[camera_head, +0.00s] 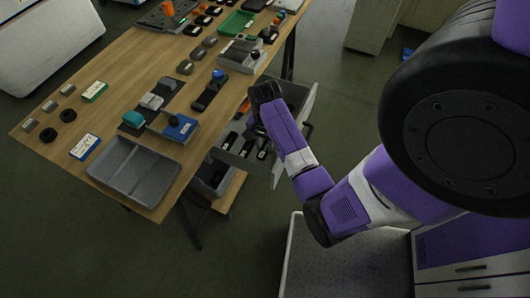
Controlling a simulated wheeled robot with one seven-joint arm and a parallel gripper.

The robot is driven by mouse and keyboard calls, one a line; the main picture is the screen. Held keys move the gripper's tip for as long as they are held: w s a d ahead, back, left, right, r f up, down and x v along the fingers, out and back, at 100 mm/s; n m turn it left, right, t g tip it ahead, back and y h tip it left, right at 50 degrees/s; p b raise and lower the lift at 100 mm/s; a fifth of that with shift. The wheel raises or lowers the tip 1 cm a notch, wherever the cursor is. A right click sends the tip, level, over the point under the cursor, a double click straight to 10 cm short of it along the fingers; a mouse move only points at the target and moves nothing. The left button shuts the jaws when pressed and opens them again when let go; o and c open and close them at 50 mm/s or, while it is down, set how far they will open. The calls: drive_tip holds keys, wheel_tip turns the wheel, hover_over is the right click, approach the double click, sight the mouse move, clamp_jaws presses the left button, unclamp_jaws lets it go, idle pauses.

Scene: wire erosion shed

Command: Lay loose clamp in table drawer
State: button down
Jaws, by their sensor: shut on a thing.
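The table drawer (278,166) is pulled out from the right side of the wooden table (140,60). Several dark items with pale labels lie in its near part. My gripper (256,119) is over the drawer, close to the table's right edge, pointing down. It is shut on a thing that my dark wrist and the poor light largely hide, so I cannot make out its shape. I cannot tell whether it touches the drawer floor. No loose clamp can be told for certain among the small grey and dark parts on the table.
A grey two-part tray (135,170) stands at the table's near corner. Several blocks, black rings and coloured boxes cover the tabletop. A grey tray with a dark knob (242,56) sits near the right edge. A dark bin (212,178) stands on a low shelf under the table.

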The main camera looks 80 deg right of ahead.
sight(265, 153)
drive_tip(key=shift+f, duration=2.2)
drive_tip(key=shift+f+b, duration=0.1)
drive_tip(key=shift+b, duration=0.2)
drive_tip(key=c, duration=1.1)
unclamp_jaws()
wheel_tip(265, 153, up, 12)
drive_tip(key=shift+r+p, duration=0.15)
drive_tip(key=shift+p, duration=0.6)
